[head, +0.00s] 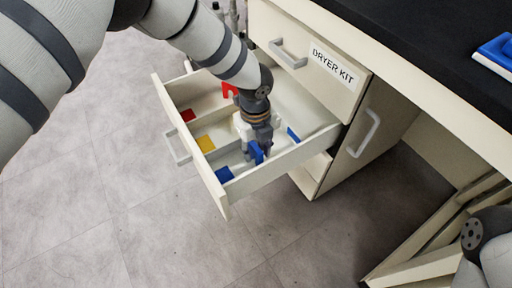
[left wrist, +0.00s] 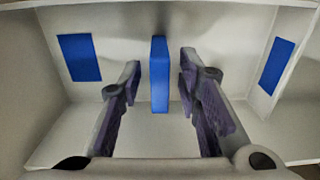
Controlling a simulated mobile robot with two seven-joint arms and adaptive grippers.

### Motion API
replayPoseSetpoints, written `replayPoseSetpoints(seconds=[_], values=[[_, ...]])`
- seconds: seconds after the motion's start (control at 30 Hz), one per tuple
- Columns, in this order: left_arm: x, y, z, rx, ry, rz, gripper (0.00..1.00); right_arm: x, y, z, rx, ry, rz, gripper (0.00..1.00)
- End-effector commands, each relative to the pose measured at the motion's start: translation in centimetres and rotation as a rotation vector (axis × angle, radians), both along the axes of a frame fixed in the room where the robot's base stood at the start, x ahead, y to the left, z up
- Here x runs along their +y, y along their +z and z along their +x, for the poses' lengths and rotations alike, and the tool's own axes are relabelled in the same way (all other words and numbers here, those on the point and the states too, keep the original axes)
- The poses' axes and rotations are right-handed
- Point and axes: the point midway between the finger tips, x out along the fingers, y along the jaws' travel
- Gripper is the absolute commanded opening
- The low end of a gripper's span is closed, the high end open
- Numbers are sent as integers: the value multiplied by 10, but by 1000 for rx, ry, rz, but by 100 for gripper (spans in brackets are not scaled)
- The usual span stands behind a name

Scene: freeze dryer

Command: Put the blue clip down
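The blue clip (head: 257,152) is in the front compartment of the open drawer (head: 220,193), between blue markers. In the left wrist view the blue clip (left wrist: 159,75) stands upright between my left gripper's fingers. My left gripper (head: 256,150) reaches down into the drawer from above. In the wrist view its fingers (left wrist: 160,85) are apart, with a visible gap on each side of the clip. The clip's lower end seems to meet the compartment floor. My right gripper is not in view; only part of my right arm shows at lower right.
Blue markers (left wrist: 79,57) and (left wrist: 277,63) lie on either side of the clip. A yellow marker (head: 205,143), a red marker (head: 188,115) and a red clip (head: 229,90) are in other compartments. The closed DRYER KIT drawer (head: 322,70) and black countertop (head: 420,45) are beside my arm.

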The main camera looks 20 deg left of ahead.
Motion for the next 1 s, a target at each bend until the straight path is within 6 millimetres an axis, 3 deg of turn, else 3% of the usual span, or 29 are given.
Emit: replayPoseSetpoints(seconds=[0.13,0.23,0.5,0.63,0.77,1.0], values=[[0,1,0,0,0,0,31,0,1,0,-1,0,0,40],[0,14,1,-4,0,0,31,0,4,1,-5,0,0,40],[1,88,0,-5,1,-2,31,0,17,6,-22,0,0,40],[1,112,0,-4,0,0,31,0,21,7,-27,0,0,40],[1,123,-1,-1,1,-1,31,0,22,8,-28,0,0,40],[1,124,-2,0,0,0,31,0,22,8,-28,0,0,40]])
